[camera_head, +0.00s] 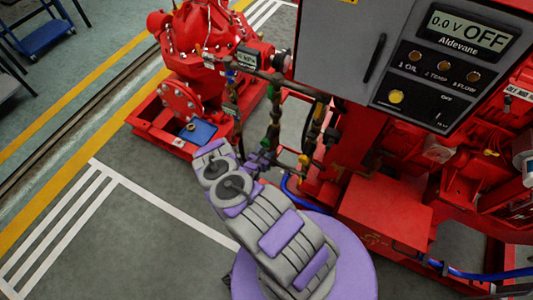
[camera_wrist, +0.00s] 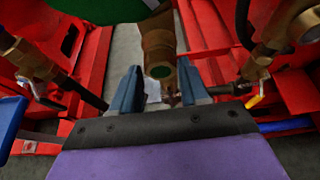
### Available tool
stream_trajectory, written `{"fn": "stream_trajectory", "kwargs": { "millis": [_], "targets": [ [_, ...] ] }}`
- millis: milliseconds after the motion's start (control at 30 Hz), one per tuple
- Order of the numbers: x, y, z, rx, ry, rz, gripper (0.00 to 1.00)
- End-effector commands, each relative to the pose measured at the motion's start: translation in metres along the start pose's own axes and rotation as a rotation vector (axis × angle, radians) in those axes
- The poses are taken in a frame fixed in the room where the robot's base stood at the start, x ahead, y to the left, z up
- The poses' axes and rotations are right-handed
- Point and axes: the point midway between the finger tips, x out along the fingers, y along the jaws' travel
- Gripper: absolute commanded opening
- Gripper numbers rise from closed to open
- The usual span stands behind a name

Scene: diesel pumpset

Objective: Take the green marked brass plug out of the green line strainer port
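In the wrist view a brass strainer body (camera_wrist: 158,42) hangs at the top middle. Its near end carries a round green face, the green marked plug (camera_wrist: 161,72). My gripper (camera_wrist: 160,90) has its two blue-grey fingers apart, one on each side below the plug. Nothing is seen clamped between them, and I cannot tell whether a finger touches the brass. In the head view my gripper (camera_head: 262,160) is at the lower end of the green pipe line (camera_head: 273,122). The plug cannot be made out there; my arm and the pipework crowd that spot.
A red pump (camera_head: 200,35) and a blue tray (camera_head: 197,131) are at the left. A grey control panel (camera_head: 440,60) and red frame (camera_head: 385,205) are at the right.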

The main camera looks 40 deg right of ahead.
Motion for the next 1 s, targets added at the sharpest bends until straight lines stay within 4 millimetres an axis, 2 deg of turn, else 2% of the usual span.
{"fn": "stream_trajectory", "kwargs": {
  "millis": [133, 400, 833, 1000],
  "targets": [
    [0.0, -0.0004, -0.0001, 0.001, 0.0, -0.001, 0.57],
    [0.0002, -0.0016, 0.0, 0.023, -0.001, 0.007, 0.57],
    [0.0003, -0.0043, -0.0008, 0.401, 0.002, 0.162, 0.57],
    [-0.0001, -0.0035, -0.0003, 0.475, 0.0, 0.194, 0.57]
  ]
}}
